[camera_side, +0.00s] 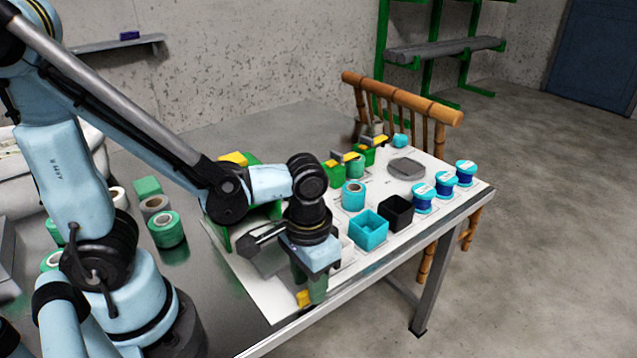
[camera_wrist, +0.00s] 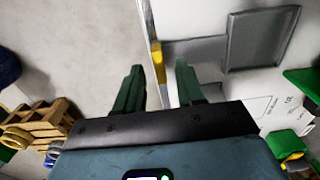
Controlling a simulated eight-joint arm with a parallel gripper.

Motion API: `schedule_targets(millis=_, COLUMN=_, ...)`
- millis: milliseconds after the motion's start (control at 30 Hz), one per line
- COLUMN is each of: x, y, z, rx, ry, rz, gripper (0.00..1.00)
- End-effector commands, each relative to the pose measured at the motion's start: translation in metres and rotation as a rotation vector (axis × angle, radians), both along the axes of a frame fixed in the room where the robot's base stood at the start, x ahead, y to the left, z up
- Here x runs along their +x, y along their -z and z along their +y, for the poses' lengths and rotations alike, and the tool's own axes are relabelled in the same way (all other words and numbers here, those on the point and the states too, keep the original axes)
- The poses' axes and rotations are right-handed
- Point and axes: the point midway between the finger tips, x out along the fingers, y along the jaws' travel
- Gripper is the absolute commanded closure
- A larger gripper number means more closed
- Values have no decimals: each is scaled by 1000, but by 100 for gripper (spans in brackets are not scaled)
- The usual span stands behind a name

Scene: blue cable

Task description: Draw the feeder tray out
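My gripper (camera_wrist: 159,68) is open, with its two green fingers apart. A yellow bar (camera_wrist: 157,62) shows in the gap between them, with space on both sides; I cannot tell the depth between them. A flat grey strip runs right from the bar to a grey square plate (camera_wrist: 260,38); this looks like the feeder tray. In the side view my gripper (camera_side: 312,296) points down at the table's front edge. A bit of yellow (camera_side: 304,299) shows at the fingertips. The fingers and wrist hide most of the tray there.
The white board (camera_side: 290,292) holds a teal box (camera_side: 369,230), a black box (camera_side: 397,212), several blue spools (camera_side: 445,184) and green blocks with yellow parts (camera_side: 333,173). Green-and-white rolls (camera_side: 167,229) stand at left. Open floor lies beyond the front edge.

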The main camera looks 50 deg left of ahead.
Motion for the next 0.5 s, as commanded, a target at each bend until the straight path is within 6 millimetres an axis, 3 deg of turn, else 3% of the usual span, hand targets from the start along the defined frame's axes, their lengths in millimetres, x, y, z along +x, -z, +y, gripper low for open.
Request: schedule_targets(millis=500, x=-1, y=-60, z=0, rx=0, ry=0, rz=-1, gripper=62)
